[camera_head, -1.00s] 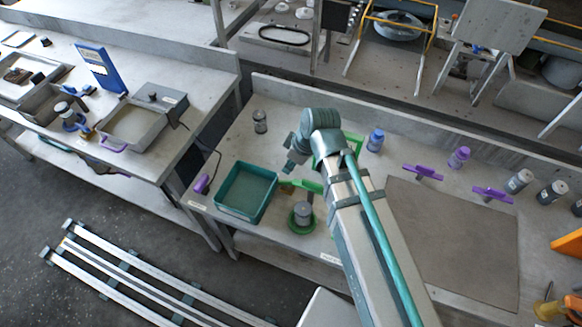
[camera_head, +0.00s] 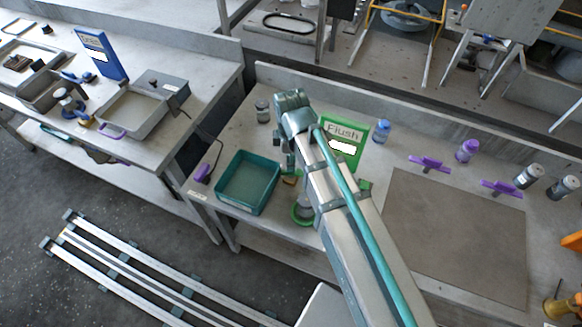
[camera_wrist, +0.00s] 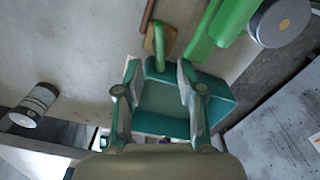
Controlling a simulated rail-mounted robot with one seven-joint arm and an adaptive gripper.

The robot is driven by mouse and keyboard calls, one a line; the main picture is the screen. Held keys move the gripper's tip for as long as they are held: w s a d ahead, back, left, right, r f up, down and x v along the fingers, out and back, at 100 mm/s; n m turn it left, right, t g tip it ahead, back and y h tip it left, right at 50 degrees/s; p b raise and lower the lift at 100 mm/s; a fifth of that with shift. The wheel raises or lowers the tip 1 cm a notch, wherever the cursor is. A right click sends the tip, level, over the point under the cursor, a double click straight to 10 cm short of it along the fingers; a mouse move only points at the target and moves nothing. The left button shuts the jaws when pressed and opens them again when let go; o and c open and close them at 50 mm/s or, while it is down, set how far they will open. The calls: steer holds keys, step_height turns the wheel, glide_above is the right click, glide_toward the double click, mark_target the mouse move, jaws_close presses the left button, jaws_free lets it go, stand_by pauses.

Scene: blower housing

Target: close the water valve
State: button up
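No part is plainly marked as the water valve. A small brass-coloured block with a green handle (camera_wrist: 159,48) looks like a valve; it lies just beyond my fingertips in the wrist view, and in the head view a bit of it (camera_head: 291,179) shows beside the teal tray. My gripper (camera_wrist: 160,68) is open and empty, its fingers apart above the teal tray (camera_wrist: 165,123). Whether a finger touches the handle I cannot tell.
A green Flush sign (camera_head: 343,141) stands behind my arm. A grey jar (camera_wrist: 34,104) stands left. A brown mat (camera_head: 455,235) covers the bench's right side.

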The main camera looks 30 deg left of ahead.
steer(key=shift+f+p, duration=0.6)
steer(key=shift+f, duration=2.15)
jaws_close()
